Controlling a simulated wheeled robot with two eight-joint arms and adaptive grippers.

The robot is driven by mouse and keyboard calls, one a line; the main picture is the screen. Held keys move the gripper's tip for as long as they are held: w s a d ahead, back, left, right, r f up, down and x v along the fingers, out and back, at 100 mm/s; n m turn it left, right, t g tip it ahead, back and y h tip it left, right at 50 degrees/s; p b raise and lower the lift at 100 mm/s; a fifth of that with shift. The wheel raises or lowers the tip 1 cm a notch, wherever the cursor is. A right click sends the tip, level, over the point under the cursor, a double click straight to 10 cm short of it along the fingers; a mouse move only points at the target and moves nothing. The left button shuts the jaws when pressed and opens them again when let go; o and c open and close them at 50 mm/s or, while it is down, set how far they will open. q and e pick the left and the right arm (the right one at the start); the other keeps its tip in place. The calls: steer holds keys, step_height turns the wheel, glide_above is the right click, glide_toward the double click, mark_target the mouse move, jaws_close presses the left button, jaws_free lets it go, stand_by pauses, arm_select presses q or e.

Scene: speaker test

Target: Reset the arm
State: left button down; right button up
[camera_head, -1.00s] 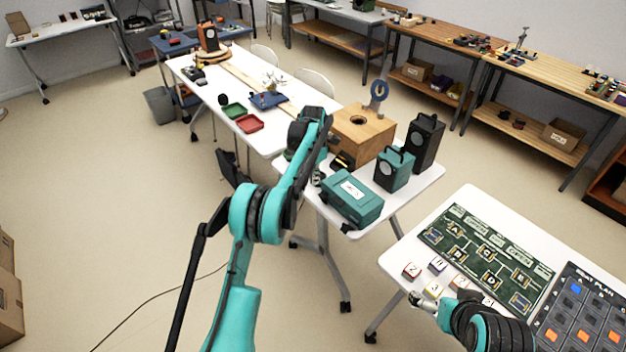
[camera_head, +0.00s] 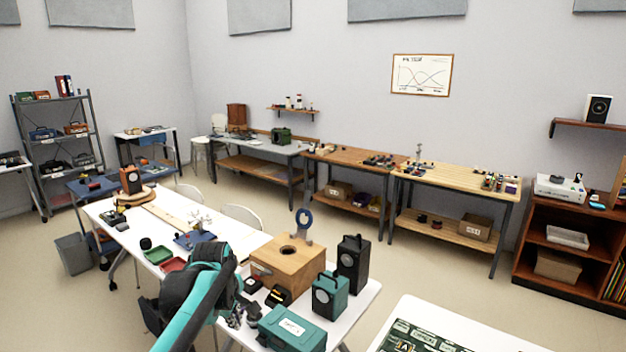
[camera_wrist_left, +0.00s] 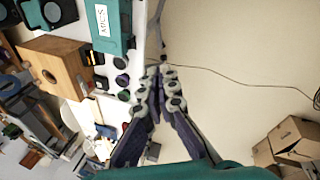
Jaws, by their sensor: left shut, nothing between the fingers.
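My left arm reaches up from the bottom of the head view, its teal link and dark wrist at the near edge of the white table (camera_head: 365,292). My left gripper (camera_head: 243,316) shows small beside the teal MICS case (camera_head: 292,329). In the left wrist view the fingers of the left gripper (camera_wrist_left: 160,73) meet at their tips, shut and empty. The floor and the table edge lie beyond them, and the MICS case (camera_wrist_left: 108,30) is at the upper left. My right gripper is out of view.
A wooden box (camera_head: 288,263), a teal speaker (camera_head: 330,296) and a black speaker (camera_head: 353,264) stand close to my left arm. Red (camera_head: 173,264) and green (camera_head: 157,255) trays lie farther left. Cardboard boxes (camera_wrist_left: 292,142) stand on the floor; open floor surrounds the tables.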

arm_select(q)
steer(key=s+f+m+t, duration=0.1)
steer(key=s+f+m, duration=0.2)
steer(key=s+m, duration=0.4)
steer(key=s+d+f+m+t, duration=0.1)
steer(key=s+m, duration=0.6)
steer(key=s, duration=1)
steer(key=shift+s+f+m+t, duration=0.25)
steer(key=shift+f+m+t, duration=0.15)
steer(key=shift+f+t, duration=0.45)
